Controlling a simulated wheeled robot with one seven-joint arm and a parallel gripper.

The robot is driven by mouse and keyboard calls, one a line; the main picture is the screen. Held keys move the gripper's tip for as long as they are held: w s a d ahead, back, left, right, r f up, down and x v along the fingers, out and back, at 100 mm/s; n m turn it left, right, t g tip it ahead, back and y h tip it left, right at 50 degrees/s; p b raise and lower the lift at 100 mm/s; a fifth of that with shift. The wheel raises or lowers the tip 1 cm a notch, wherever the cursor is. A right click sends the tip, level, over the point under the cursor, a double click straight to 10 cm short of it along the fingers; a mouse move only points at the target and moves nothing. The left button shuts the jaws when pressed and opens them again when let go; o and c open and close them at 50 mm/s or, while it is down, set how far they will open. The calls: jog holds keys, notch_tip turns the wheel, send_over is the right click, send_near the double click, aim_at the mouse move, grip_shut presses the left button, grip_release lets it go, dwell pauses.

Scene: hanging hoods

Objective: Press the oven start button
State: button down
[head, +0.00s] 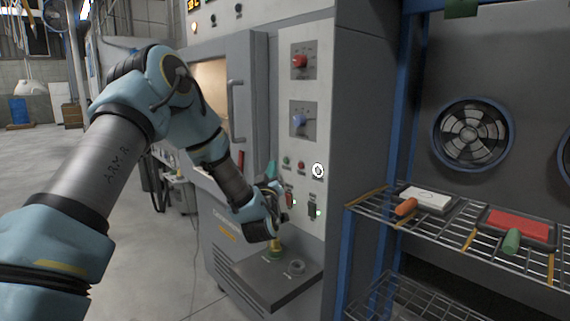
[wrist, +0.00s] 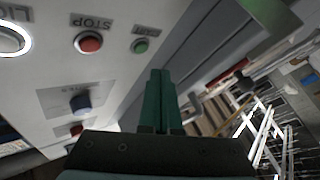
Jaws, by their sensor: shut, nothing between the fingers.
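The oven is a grey cabinet with a pale control panel (head: 309,130). A small green button (head: 285,160) sits on the panel, left of a red button (head: 301,165). In the wrist view, the green button (wrist: 141,46) appears just above and left of my fingertips; its label is too small to read surely. The red button (wrist: 89,42) there is labelled STOP, upside down. My gripper (head: 271,163) is shut and empty beside the panel's left edge, fingers pointing up. Its green fingers (wrist: 160,72) are together in the wrist view. Contact with the green button is not visible.
A lit white ring button (head: 318,170) is right of the red one. Red (head: 300,61) and blue (head: 299,120) knobs are above. The oven door (head: 245,100) with its handle is left. A small shelf (head: 285,280) juts out below; a wire rack (head: 450,225) stands right.

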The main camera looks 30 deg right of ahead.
jog(key=shift+s+a+b, duration=0.15)
jog(key=shift+a, duration=0.65)
jog(key=shift+s+a+b, duration=0.15)
jog(key=shift+a, duration=0.6)
jog(key=w+a+f+m+g+y+p, duration=0.1)
jog(key=a+f+g+y, duration=0.25)
jog(key=a, duration=0.75)
jog(key=a+f+m+g+y+p, duration=0.15)
jog(key=a+g+y, duration=0.3)
jog(key=a, duration=0.65)
jog(key=s+a+f+n+g+y, duration=0.1)
jog(key=s+a+n+g+y, duration=0.2)
jog(key=s+a, duration=1.6)
jog(key=a+g+y, duration=0.1)
jog(key=a+g, duration=0.1)
jog(key=g, duration=0.2)
jog(key=shift+s+f+g+p, duration=0.15)
jog(key=shift+f+g+p, duration=0.2)
jog(key=shift+f+g, duration=0.05)
